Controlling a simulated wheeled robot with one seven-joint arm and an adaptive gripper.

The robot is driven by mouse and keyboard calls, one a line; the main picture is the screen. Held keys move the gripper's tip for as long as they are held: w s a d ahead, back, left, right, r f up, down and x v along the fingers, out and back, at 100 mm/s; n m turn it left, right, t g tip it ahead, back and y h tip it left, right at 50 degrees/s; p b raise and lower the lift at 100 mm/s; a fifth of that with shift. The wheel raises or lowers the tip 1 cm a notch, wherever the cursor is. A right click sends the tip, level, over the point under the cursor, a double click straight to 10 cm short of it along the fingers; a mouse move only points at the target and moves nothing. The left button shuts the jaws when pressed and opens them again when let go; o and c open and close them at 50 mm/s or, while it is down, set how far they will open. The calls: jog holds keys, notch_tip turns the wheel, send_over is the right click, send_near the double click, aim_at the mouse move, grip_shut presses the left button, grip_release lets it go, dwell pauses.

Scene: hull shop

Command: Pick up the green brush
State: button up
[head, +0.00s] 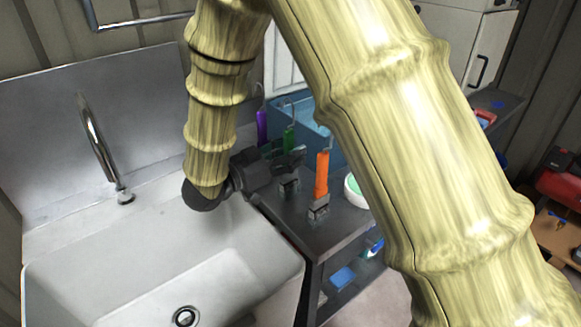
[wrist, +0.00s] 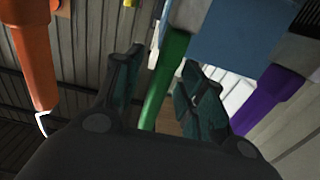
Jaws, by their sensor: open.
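The green brush (head: 290,138) stands upright on the dark cart beside the sink, with a hook at its top. Its lower part is partly hidden behind my gripper in the head view. My gripper (head: 288,155) is open and reaches in from the left at the brush. In the wrist view, the green brush's handle (wrist: 166,80) shows between the two open fingers of my gripper (wrist: 163,62). I cannot tell whether either finger touches it.
An orange brush (head: 322,175) stands nearer the cart's front, and a purple one (head: 262,126) stands behind. A blue bin (head: 310,115) is at the back. The white sink (head: 150,250) and its faucet (head: 97,145) are left. A round white-and-green item (head: 353,190) sits right of the orange brush.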

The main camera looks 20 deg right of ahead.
jog(key=shift+s+r, duration=0.1)
jog(key=c, duration=0.8)
grip_shut()
